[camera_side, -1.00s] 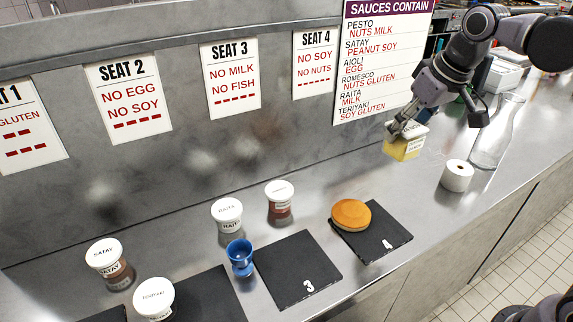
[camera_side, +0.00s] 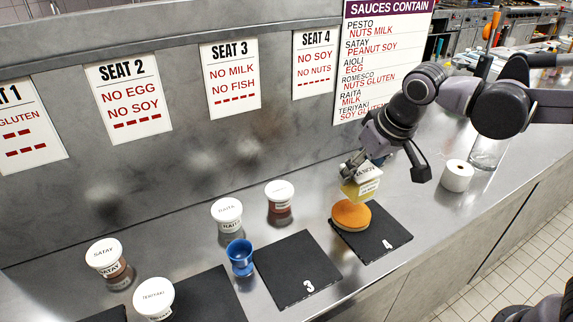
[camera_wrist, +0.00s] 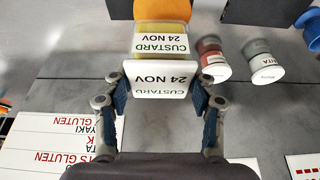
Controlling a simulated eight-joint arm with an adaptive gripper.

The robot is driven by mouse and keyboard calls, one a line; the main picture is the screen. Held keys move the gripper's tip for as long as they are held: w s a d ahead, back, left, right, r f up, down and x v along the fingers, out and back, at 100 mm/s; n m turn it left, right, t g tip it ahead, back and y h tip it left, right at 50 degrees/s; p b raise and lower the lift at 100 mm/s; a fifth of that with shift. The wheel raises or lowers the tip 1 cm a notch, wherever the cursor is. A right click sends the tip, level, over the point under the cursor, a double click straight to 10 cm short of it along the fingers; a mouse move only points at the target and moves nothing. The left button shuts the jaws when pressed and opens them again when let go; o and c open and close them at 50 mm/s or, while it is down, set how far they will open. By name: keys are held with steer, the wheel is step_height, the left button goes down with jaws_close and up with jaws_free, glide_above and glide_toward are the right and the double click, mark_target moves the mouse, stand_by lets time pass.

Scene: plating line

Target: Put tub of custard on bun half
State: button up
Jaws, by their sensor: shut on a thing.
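The tub of custard (camera_side: 359,187) is a yellow tub with a white lid and label. My gripper (camera_side: 352,172) is shut on it and holds it tilted, just above the bun half. In the wrist view the custard tub (camera_wrist: 160,75) sits between the two fingers (camera_wrist: 161,95), its label reading CUSTARD 24 NOV. The bun half (camera_side: 350,216) is a round orange-brown bun on the black slate marked 4 (camera_side: 388,243). In the wrist view the bun (camera_wrist: 162,9) shows partly behind the tub. Whether tub and bun touch is unclear.
The slate marked 3 (camera_side: 297,272) is bare. A blue egg cup (camera_side: 240,257) stands at its left corner.

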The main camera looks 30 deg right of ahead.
steer(key=shift+a+f, duration=0.1)
steer(key=shift+f, duration=2)
steer(key=shift+f, duration=0.2)
steer(key=o, duration=1.3)
steer(key=shift+r, duration=0.2)
steer(key=v, duration=1.2)
steer(key=s+d+f+t, duration=0.2)
steer(key=s+d+f, duration=0.3)
steer(key=d+f, duration=0.5)
steer(key=shift+f+t, duration=0.15)
steer(key=shift+t, duration=0.15)
